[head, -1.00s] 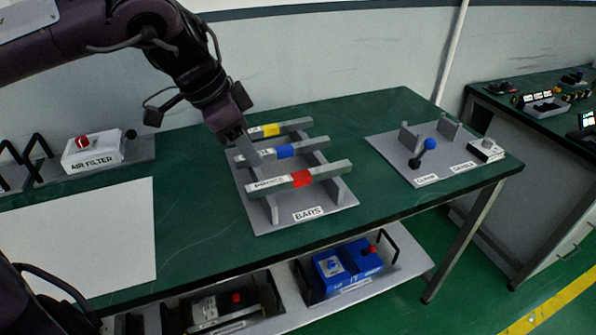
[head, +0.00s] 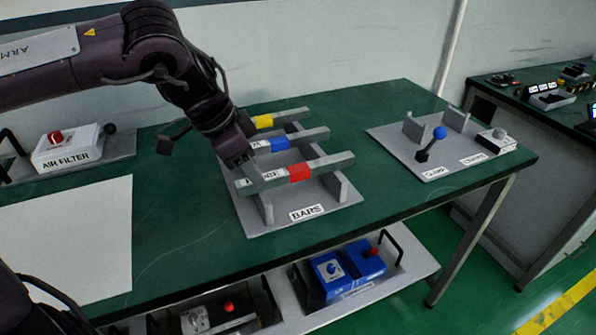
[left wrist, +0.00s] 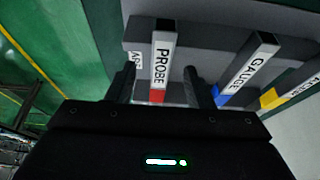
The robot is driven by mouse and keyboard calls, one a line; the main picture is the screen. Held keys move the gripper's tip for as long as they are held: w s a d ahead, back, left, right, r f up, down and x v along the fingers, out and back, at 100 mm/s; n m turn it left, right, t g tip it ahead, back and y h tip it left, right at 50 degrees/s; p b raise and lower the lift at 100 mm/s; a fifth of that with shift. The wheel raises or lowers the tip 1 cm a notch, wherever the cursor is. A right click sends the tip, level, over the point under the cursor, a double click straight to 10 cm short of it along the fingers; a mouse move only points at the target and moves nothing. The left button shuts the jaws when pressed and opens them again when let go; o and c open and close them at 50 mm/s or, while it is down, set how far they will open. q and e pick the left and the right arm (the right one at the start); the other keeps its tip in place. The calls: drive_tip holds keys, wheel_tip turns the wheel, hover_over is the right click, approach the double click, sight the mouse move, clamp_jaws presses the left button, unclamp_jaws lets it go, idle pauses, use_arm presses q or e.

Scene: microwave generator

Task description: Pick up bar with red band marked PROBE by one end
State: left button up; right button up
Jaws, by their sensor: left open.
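The grey bar with the red band (head: 299,172) lies across the front of the bar rack, nearest the table's front edge. In the left wrist view its white label reads PROBE (left wrist: 161,64), and that end lies between the two fingers of my left gripper (left wrist: 162,88). In the head view my left gripper (head: 250,172) is at the left end of this bar and hides part of the label. The fingers are open, one on each side of the bar. My right gripper does not show.
The blue-banded bar (head: 277,144), marked GAUGE in the left wrist view, and the yellow-banded bar (head: 263,121) lie behind on the same rack (head: 262,226). An air filter box (head: 68,148) stands left. A clamp with a blue knob (head: 432,142) stands right.

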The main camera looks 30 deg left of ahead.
use_arm(q)
drive_tip(key=shift+x, duration=1.25)
drive_tip(key=shift+f, duration=0.25)
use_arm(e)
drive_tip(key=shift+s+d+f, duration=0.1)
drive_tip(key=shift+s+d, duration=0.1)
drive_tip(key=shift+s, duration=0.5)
use_arm(q)
drive_tip(key=shift+c, duration=0.5)
drive_tip(key=c, duration=0.5)
drive_tip(key=shift+r, duration=0.1)
clamp_jaws()
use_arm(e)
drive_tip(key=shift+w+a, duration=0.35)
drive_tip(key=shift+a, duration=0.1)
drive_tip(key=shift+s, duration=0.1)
